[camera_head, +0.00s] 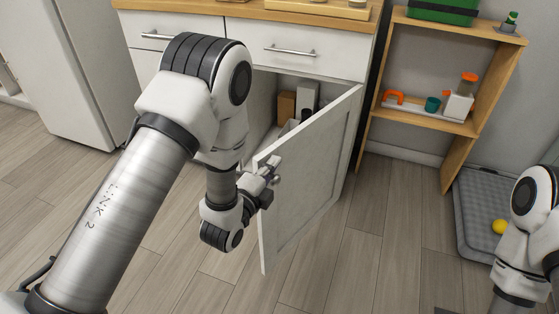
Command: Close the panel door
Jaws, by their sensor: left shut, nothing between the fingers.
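The white panel door (308,176) of the lower cabinet stands open, swung out on its right-hand side. Its free edge points toward me. My left gripper (272,168) is shut and empty at the upper free edge of the door. I cannot tell whether it touches the door. The cabinet (325,52) is white with a wooden top, and boxes show inside its opening. My left arm hides part of the cabinet front. My right arm shows at the lower right, but its gripper is out of view.
A wooden shelf (452,126) with small items stands right of the cabinet. A grey mat or tray (470,215) with a yellow ball (501,227) lies at the right. A white fridge-like unit (68,75) stands at the left. The wooden floor (365,260) in front is clear.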

